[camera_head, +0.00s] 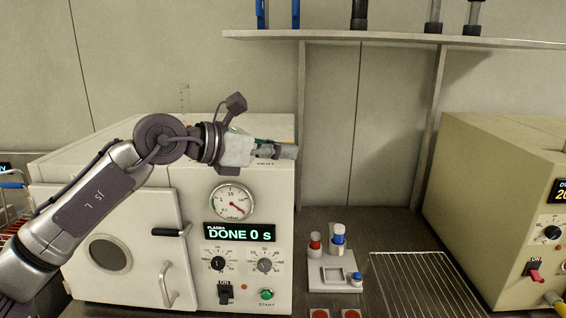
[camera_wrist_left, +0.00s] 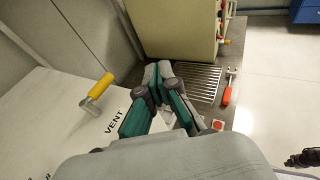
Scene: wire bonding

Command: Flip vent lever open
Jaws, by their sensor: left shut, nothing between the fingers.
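The vent lever (camera_wrist_left: 101,86) has a yellow grip on a metal arm, on the white machine top beside the word VENT in the left wrist view. It points up and to the right there. In the head view my left gripper and wrist largely hide the lever. My left gripper (camera_head: 288,151) is over the top front right of the white plasma machine (camera_head: 200,180). In the left wrist view its fingers (camera_wrist_left: 158,72) are together and empty, to the right of the lever and apart from it in the picture.
The machine's display (camera_head: 240,232) reads DONE 0 s, and its door (camera_head: 115,245) looks shut. A small tray with bottles (camera_head: 335,280) and a wire rack (camera_head: 425,285) lie to the right. A beige machine (camera_head: 500,200) stands further right. A shelf (camera_head: 400,38) runs above.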

